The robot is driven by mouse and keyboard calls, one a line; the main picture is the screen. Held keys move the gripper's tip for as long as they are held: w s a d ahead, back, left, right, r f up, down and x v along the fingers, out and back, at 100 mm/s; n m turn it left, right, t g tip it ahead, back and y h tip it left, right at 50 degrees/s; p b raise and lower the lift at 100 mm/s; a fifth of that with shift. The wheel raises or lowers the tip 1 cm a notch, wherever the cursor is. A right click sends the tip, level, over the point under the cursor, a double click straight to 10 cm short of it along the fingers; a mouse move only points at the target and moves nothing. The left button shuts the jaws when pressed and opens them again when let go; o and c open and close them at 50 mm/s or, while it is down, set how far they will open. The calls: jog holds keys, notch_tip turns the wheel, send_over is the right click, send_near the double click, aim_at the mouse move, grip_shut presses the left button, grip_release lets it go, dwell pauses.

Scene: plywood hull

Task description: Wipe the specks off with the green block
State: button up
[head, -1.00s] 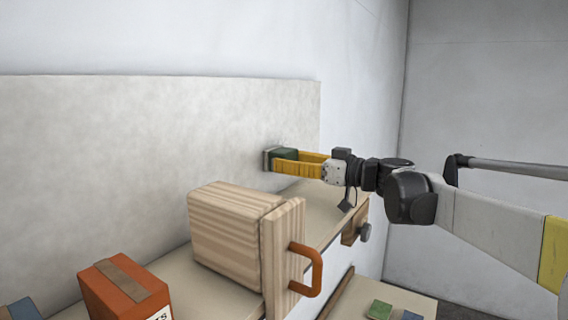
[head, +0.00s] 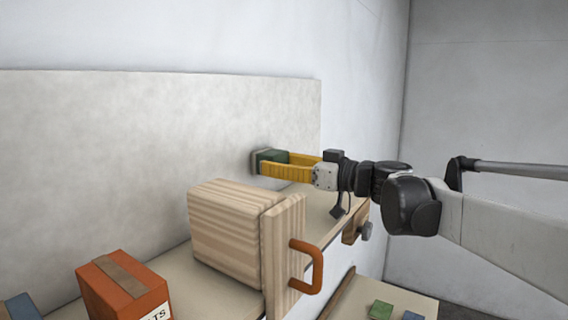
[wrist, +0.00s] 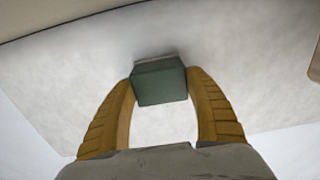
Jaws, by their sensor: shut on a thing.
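My gripper (head: 274,163) has yellow fingers and is shut on the green block (head: 266,156). In the wrist view the block (wrist: 160,82) sits between the two fingertips (wrist: 160,88), with a thin grey layer on its far face. That face is at or very close to the pale mottled panel (head: 130,130) on the wall; I cannot tell whether it touches. The panel also fills much of the wrist view (wrist: 75,85). I can make out no specks on the panel in either view.
A striped wooden box (head: 228,228) with an orange handle (head: 317,268) stands on the shelf below my gripper. An orange carton (head: 122,290) is at the lower left, a blue item (head: 20,308) beside it. Small green (head: 380,310) and blue pieces lie on a lower surface.

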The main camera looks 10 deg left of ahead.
jog(key=shift+s+a, duration=0.6)
jog(key=shift+s, duration=0.9)
jog(key=shift+s+a, duration=0.65)
jog(key=shift+s, duration=0.85)
jog(key=shift+s+a, duration=0.6)
jog(key=shift+s, duration=0.9)
jog(key=shift+d, duration=0.15)
jog(key=shift+v, duration=2.85)
jog(key=shift+d, duration=0.1)
jog(key=shift+v, duration=1.4)
